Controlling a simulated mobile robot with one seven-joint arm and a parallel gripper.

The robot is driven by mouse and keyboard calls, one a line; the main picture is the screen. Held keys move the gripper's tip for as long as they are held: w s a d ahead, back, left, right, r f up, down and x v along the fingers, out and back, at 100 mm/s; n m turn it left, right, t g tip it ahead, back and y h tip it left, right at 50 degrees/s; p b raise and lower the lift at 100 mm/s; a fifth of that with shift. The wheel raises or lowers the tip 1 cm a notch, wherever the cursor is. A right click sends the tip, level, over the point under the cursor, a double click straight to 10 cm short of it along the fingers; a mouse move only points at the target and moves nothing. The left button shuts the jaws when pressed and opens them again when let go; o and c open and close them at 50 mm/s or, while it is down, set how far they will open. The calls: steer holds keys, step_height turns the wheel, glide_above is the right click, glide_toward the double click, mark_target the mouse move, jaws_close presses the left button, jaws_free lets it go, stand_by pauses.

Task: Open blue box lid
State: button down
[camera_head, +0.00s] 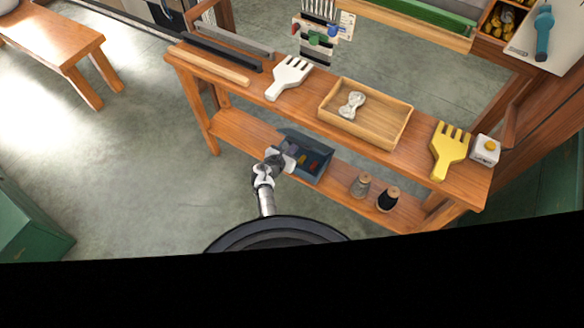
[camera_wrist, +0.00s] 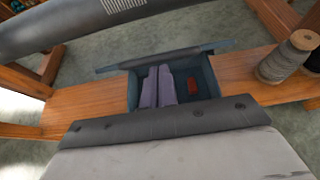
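The blue box (camera_head: 311,172) sits on the bench's lower shelf, and its inside shows. In the wrist view the box (camera_wrist: 208,82) holds two purple-grey pieces (camera_wrist: 158,86) and a small red piece (camera_wrist: 192,85). A thin blue-grey panel, apparently its lid (camera_wrist: 170,58), stands raised along the far side, wider than the opening. My gripper (camera_head: 282,158) is at the box's left end in the head view; I cannot tell if it touches. Large grey parts of mine fill the wrist view's bottom and top; the fingertips' gap is not clear.
The bench top (camera_head: 225,95) overhangs the shelf behind the box. It carries a wooden tray (camera_head: 365,137), a white fork shape (camera_head: 290,78) and a yellow one (camera_head: 449,150). Two spools, grey (camera_head: 361,185) and black (camera_head: 388,199), stand right of the box.

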steer(key=shift+r, duration=0.15)
steer(key=w+d+r, duration=0.1)
steer(key=w+r+p, duration=0.1)
steer(key=shift+w+d+r+p, duration=0.2)
steer(key=shift+d+r+p, duration=0.1)
steer(key=shift+d+r, duration=0.1)
